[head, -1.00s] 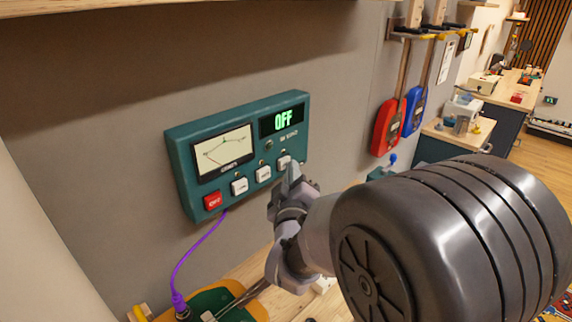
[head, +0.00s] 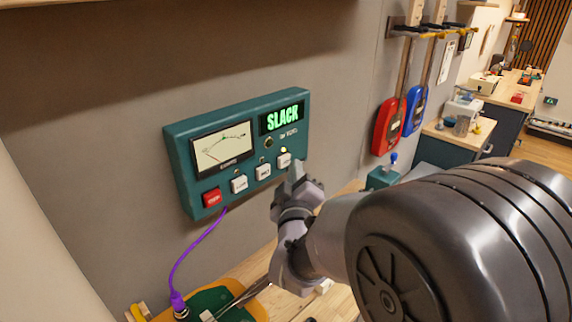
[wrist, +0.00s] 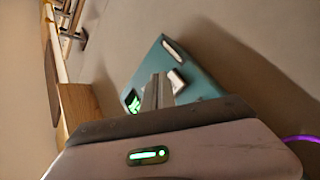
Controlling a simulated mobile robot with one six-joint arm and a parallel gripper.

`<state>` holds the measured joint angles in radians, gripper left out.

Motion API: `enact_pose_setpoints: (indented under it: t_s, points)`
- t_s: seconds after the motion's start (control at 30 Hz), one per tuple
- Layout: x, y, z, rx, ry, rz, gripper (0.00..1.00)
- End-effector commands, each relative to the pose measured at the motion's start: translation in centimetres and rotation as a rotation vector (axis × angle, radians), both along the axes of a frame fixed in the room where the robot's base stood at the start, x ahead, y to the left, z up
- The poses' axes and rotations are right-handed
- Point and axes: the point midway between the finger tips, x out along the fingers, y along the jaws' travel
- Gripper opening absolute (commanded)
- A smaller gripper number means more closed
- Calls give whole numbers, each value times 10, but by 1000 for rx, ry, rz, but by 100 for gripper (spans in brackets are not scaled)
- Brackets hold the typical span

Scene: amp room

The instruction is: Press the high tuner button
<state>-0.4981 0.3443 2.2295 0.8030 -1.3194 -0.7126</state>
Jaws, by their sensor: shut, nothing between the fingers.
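The teal tuner box (head: 180,150) is fixed to the grey wall in the head view. Its display (head: 282,118) reads SLACK in green, and a needle meter sits at its left. Along its lower edge are a red button (head: 212,198) and three white buttons; the rightmost white button (head: 284,159) is presumably the high one, its label too small to read. My gripper (head: 296,170) is shut and empty, its tip just below and right of that button; contact cannot be told. In the wrist view the shut fingers (wrist: 157,90) overlap the tuner box (wrist: 195,75), partly hiding it.
A purple cable (head: 187,255) runs from the box down to a green and yellow instrument (head: 208,303) on the wooden bench. Red (head: 388,128) and blue (head: 415,110) guitars hang on the wall to the right. A small teal box (head: 383,178) stands below them.

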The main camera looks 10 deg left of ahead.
Motion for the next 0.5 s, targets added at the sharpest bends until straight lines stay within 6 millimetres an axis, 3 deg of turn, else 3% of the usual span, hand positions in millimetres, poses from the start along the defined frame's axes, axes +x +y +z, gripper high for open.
enact_pose_setpoints:
  t_s: [0.33, 0.5]
  points:
    - [-3, -3, 0, 0, -1, 1, 0]
    - [-12, -16, -2, 0, 0, 0, 0]
